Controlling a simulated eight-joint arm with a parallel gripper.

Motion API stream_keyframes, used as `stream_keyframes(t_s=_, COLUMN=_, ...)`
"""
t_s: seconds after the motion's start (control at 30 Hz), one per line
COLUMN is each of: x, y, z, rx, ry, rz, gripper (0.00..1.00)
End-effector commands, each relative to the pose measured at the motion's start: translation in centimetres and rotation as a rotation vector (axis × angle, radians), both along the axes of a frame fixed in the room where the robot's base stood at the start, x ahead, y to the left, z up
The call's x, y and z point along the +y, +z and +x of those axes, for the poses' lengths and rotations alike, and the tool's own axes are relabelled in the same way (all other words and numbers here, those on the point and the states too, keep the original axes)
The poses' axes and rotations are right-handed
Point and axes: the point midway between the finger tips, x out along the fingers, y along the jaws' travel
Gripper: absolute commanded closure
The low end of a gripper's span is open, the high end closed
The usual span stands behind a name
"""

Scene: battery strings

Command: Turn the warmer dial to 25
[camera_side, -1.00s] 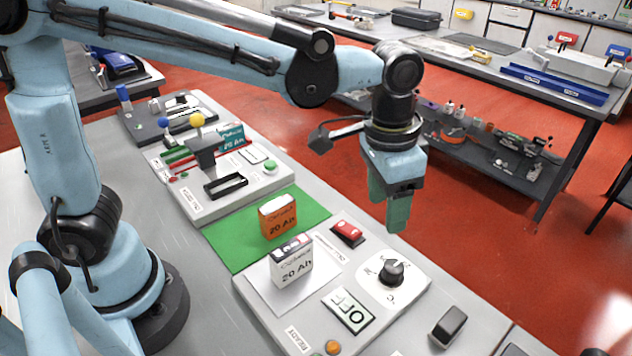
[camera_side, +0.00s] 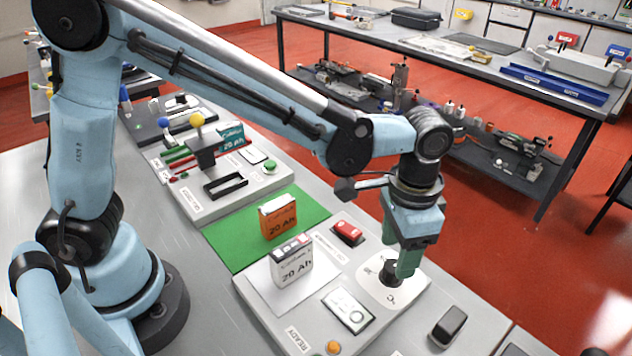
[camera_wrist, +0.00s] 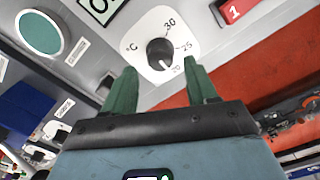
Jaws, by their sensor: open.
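The warmer dial (camera_side: 381,271) is a black knob on a white plate at the right of the front grey unit, partly hidden by my gripper. In the wrist view the dial (camera_wrist: 160,52) is in plain sight, with marks 30, 25 and 20 along its right side and °C at its left. A light mark on the knob appears to lie toward 20, but it is small. My gripper (camera_side: 398,252) is just above the dial. In the wrist view my gripper (camera_wrist: 159,67) is open, its green fingers on either side of the knob, with no clear contact.
A red rocker switch (camera_side: 348,232), a white battery (camera_side: 291,262) and a display panel (camera_side: 347,310) sit close to the dial on the same unit. An orange battery (camera_side: 277,217) stands on a green mat (camera_side: 228,242). A dark block (camera_side: 448,326) lies to the right.

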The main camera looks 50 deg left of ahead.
Motion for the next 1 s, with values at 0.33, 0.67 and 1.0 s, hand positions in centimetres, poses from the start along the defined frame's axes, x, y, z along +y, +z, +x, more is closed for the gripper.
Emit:
stream_keyframes(t_s=0.33, x=0.0, y=-0.2, z=0.0, rx=0.000, ry=0.000, rz=0.000, gripper=0.43)
stream_keyframes(t_s=0.67, x=0.0, y=-1.5, z=0.0, rx=0.000, ry=0.000, rz=0.000, gripper=0.43)
stream_keyframes(t_s=1.0, x=0.0, y=-3.3, z=0.0, rx=0.000, ry=0.000, rz=0.000, gripper=0.43)
